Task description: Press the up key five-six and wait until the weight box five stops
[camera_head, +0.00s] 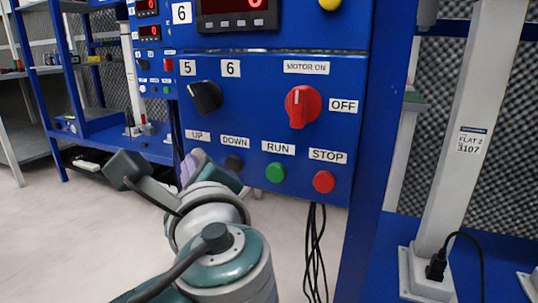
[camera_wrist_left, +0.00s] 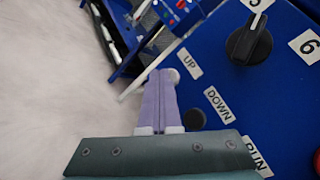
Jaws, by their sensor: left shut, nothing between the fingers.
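The blue control panel (camera_head: 265,75) fills the middle of the head view. The up key (camera_wrist_left: 173,75) shows in the left wrist view as a small pale knob by the UP label (camera_wrist_left: 189,63); in the head view my gripper hides it. My left gripper (camera_head: 190,160) is shut and empty, and its lilac fingertips (camera_wrist_left: 160,75) are at the up key; I cannot tell if they touch it. The black 5-6 selector knob (camera_head: 206,97) appears turned toward 5. I cannot identify weight box five. My right gripper is not in view.
The black DOWN key (camera_head: 233,164), green RUN button (camera_head: 275,172) and red STOP button (camera_head: 323,181) line the panel's lower edge. A red rotary switch (camera_head: 302,106) sits above. Black cables (camera_head: 316,255) hang below. Pale floor (camera_head: 50,235) is open at left.

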